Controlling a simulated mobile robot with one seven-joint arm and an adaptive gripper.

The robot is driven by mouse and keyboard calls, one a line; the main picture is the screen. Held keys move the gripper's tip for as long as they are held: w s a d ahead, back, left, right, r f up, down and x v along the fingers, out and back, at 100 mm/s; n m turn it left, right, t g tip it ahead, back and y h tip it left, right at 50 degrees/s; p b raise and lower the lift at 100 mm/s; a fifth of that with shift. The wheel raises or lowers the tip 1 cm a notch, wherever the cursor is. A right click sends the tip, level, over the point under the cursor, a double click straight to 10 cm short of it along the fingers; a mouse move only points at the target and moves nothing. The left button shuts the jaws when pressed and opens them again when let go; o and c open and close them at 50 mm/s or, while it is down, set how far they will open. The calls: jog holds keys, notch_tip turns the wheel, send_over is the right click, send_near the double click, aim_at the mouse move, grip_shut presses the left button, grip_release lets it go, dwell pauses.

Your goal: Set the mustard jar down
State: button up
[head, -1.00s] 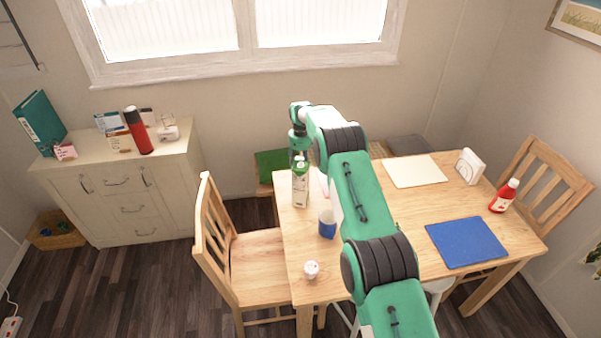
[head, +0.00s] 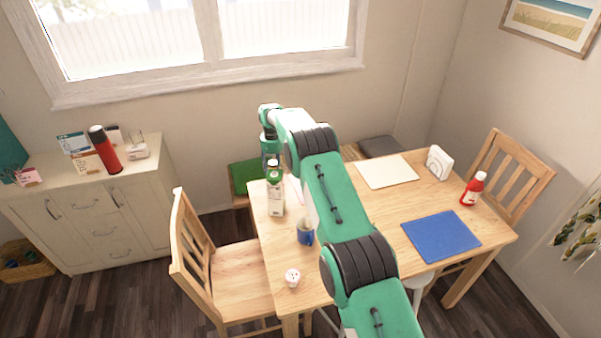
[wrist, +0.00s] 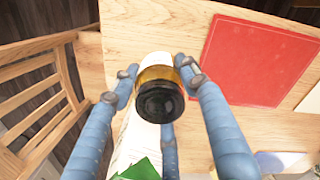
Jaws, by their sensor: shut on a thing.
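The mustard jar (wrist: 158,92) shows in the wrist view with a black lid and a yellow-brown body, its lid facing the camera. My gripper (wrist: 160,74) is shut on it, with blue fingers around its sides. The jar's lower part and base are hidden, so I cannot tell whether it touches the table. In the head view my arm reaches over the wooden table (head: 381,205) to its far left side. The jar and fingers are hidden there behind the carton and arm.
A green-and-white carton (head: 276,197) stands close to the gripper, with a blue mug (head: 305,237) and a small white shaker (head: 292,278) nearer. A red mat (wrist: 260,58) lies beside the jar. A blue mat (head: 441,236) and ketchup bottle (head: 473,189) are farther right.

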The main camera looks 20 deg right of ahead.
jog(key=s+d+f+m, duration=0.1)
jog(key=s+d, duration=0.2)
jog(key=d, duration=0.6)
jog(key=s+d+m, duration=0.1)
jog(key=s+d, duration=0.2)
jog(key=d, duration=0.6)
jog(key=s+d+f+m, duration=0.1)
jog(key=s+d+f, duration=0.1)
jog(key=s+d, duration=1.2)
jog(key=s+d+f+m+p, duration=0.1)
jog(key=s+d+m, duration=0.1)
jog(key=s+d, duration=1.3)
jog(key=shift+d+f, duration=0.35)
jog(key=shift+d, duration=0.7)
jog(key=shift+m, duration=0.3)
jog(key=w+d, duration=0.3)
jog(key=w, duration=0.1)
jog(key=w+d+f, duration=0.1)
jog(key=w+d, duration=0.1)
jog(key=w, duration=0.2)
jog(key=w+d+b, duration=0.1)
jog(key=w+d, duration=0.2)
jog(key=w, duration=0.1)
jog(key=shift+w+d+f, duration=0.25)
jog(key=shift+d+f, duration=0.05)
jog(key=shift+w+d+r, duration=0.1)
jog(key=shift+w+d, duration=0.1)
jog(key=shift+w, duration=0.05)
